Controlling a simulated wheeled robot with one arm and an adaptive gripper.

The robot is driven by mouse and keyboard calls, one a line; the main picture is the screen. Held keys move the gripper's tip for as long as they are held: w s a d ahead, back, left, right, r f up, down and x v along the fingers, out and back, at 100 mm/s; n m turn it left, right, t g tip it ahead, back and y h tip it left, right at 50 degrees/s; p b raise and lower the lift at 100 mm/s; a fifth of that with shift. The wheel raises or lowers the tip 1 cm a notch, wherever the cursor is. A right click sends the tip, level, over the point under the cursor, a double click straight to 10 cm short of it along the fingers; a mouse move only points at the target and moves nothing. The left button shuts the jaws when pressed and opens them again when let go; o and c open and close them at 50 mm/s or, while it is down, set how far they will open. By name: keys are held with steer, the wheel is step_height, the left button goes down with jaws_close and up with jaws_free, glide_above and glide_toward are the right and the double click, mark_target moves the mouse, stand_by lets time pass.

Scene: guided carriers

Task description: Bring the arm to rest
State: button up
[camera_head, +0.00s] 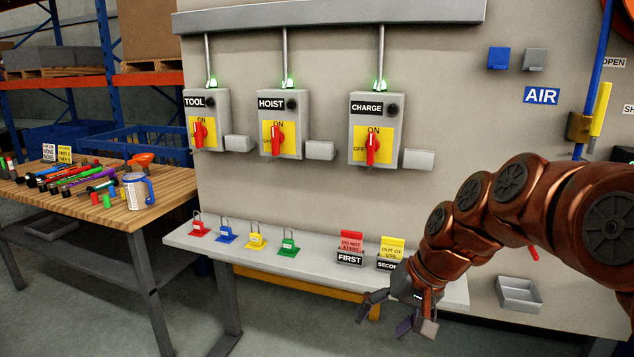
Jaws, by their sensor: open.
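My gripper (398,318) is at the end of my copper-coloured arm, which comes in from the right edge and bends down. Its fingers are spread open and I see nothing between them. It hangs in front of the right part of a narrow grey shelf (215,248). The arm covers part of the shelf's right end and the wall behind.
Red, blue, yellow and green padlocks (288,246) stand on the shelf, left of a red tag (351,242) and a yellow tag (391,248). Switch boxes (376,130) hang above. A wooden table (140,217) with tools is left. A grey tray (518,293) is right.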

steer(key=s+d+f+g+h, duration=0.1)
steer(key=s+d+f+h, duration=0.1)
steer(key=s, duration=1.1)
steer(key=s+d+f+n+g+h, duration=0.1)
steer(key=s+d+f, duration=0.3)
steer(key=s, duration=0.9)
step_height(320, 180, down, 2)
steer(key=shift+d+f+g+h, duration=0.15)
steer(key=shift+d+g+h, duration=0.15)
steer(key=shift+g+h, duration=0.55)
steer(key=shift+s+d, duration=0.1)
steer(key=shift+d, duration=0.05)
